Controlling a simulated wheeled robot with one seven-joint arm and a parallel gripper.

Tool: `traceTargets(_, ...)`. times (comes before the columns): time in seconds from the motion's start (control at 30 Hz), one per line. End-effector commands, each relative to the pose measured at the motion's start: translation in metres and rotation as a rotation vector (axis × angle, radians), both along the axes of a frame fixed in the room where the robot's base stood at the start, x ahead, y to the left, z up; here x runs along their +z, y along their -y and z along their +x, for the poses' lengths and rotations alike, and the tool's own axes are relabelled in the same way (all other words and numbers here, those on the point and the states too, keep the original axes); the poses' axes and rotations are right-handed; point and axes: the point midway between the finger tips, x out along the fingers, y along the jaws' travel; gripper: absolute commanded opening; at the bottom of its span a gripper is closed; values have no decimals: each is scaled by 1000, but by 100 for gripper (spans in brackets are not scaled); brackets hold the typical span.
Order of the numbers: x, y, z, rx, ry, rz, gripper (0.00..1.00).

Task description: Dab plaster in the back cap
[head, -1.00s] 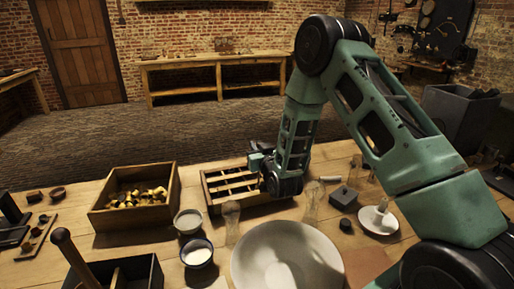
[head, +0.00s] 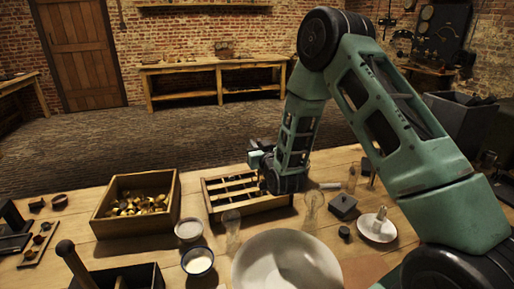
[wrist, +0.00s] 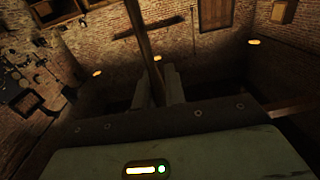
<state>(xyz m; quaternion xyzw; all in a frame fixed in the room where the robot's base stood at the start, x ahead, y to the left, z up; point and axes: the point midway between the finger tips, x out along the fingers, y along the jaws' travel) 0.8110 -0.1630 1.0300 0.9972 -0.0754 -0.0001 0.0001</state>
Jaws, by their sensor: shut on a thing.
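The stick's far end is not clear. Small dark reddish caps sit on a strip (head: 28,258) at the far left; the back cap (head: 46,226) is near its far end, well away from my gripper. Two small bowls hold pale material: a back bowl (head: 188,229) and a front bowl (head: 198,261). I cannot tell which holds plaster.
A wooden box (head: 115,222) of brass pieces stands between the strip and the crate. A large pale basin (head: 262,268) and glass jars (head: 232,225) are in front of the crate. A dark open box (head: 138,277) stands at the front left.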

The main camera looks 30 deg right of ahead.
Motion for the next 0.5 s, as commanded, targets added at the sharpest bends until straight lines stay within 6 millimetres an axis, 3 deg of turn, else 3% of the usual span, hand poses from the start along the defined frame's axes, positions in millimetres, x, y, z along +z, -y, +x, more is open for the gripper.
traceTargets(0.5,31,0,0,0,0,0,0)
